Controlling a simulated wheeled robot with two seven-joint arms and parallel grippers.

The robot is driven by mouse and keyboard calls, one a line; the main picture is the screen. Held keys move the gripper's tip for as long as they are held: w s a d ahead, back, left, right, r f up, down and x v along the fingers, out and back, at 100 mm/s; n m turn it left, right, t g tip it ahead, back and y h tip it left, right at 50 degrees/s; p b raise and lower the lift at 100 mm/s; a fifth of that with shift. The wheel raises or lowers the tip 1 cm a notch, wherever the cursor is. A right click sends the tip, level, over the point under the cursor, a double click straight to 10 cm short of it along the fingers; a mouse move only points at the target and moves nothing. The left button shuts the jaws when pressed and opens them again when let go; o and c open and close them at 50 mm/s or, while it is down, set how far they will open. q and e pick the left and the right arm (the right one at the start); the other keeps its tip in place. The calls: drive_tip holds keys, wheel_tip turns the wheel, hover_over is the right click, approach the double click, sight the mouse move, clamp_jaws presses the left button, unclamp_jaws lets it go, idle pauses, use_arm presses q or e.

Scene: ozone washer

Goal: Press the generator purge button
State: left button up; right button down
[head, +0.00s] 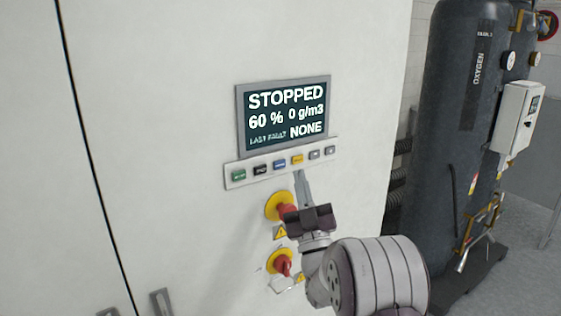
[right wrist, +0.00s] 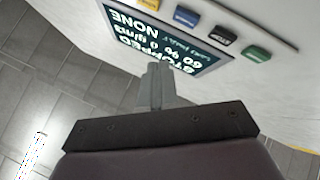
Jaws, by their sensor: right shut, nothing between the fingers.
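A control strip (head: 238,179) on the white cabinet carries a row of buttons below a display (head: 285,113) reading STOPPED. From left they are a green button (head: 239,175), a black button (head: 261,170), a blue button (head: 280,164), a yellow button (head: 298,159) and two grey ones. The right wrist view shows the shut fingers (right wrist: 155,72) near the panel; contact is unclear. My left gripper is out of view.
A red knob on a yellow plate (head: 273,207) is partly hidden behind my right gripper. Another red knob (head: 283,264) sits lower. A dark oxygen tank (head: 449,120) stands right of the cabinet. Grey handles (head: 160,303) show at lower left.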

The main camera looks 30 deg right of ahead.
sight(280, 164)
drive_tip(key=shift+w+a+b, duration=0.2)
drive_tip(key=shift+w+b, duration=0.5)
drive_tip(key=shift+w, duration=1.3)
idle(0.4)
drive_tip(key=shift+w+b, duration=0.4)
drive_tip(key=shift+b, duration=0.2)
